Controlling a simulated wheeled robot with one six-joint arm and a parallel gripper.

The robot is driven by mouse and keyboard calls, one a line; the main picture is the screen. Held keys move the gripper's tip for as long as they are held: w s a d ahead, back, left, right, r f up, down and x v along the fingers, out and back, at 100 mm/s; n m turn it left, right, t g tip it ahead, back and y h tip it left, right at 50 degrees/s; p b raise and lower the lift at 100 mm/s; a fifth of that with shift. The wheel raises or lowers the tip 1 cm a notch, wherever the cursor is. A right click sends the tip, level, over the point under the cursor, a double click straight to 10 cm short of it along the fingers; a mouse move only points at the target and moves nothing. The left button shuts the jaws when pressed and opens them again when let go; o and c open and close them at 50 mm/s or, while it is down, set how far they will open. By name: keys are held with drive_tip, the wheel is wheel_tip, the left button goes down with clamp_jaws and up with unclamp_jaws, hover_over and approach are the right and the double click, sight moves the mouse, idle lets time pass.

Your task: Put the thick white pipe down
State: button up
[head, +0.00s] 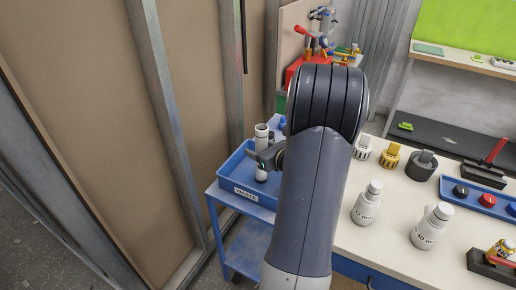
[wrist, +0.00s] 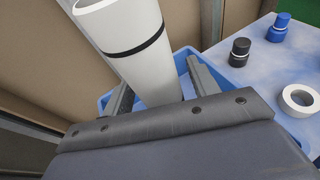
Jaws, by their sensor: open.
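The thick white pipe (head: 261,131) stands roughly upright, a little tilted, in the blue tray labelled WASTE (head: 241,193) on the blue cart. In the wrist view the pipe (wrist: 128,45) is white with a dark band and runs down between my fingers. My gripper (head: 262,157) is at the pipe in the head view. In the wrist view my gripper (wrist: 160,88) is open, with one finger on each side of the pipe. The pipe's lower end is hidden by my gripper, but the blue tray (wrist: 183,58) shows around it.
On the cart beside the tray are a black-capped piece (wrist: 239,52), a blue-capped piece (wrist: 279,28) and a white ring (wrist: 298,99). A bench with white bottles (head: 368,203) stands right of my arm. A wall panel (head: 85,110) is close on the left.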

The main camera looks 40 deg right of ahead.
drive_tip(key=v, duration=1.1)
drive_tip(key=shift+s+r, duration=0.15)
wheel_tip(320, 180, up, 12)
drive_tip(key=p, duration=0.9)
drive_tip(key=shift+p, duration=0.3)
drive_tip(key=shift+f, duration=0.25)
wheel_tip(320, 180, down, 12)
drive_tip(key=b, duration=1)
drive_tip(key=shift+r, duration=0.2)
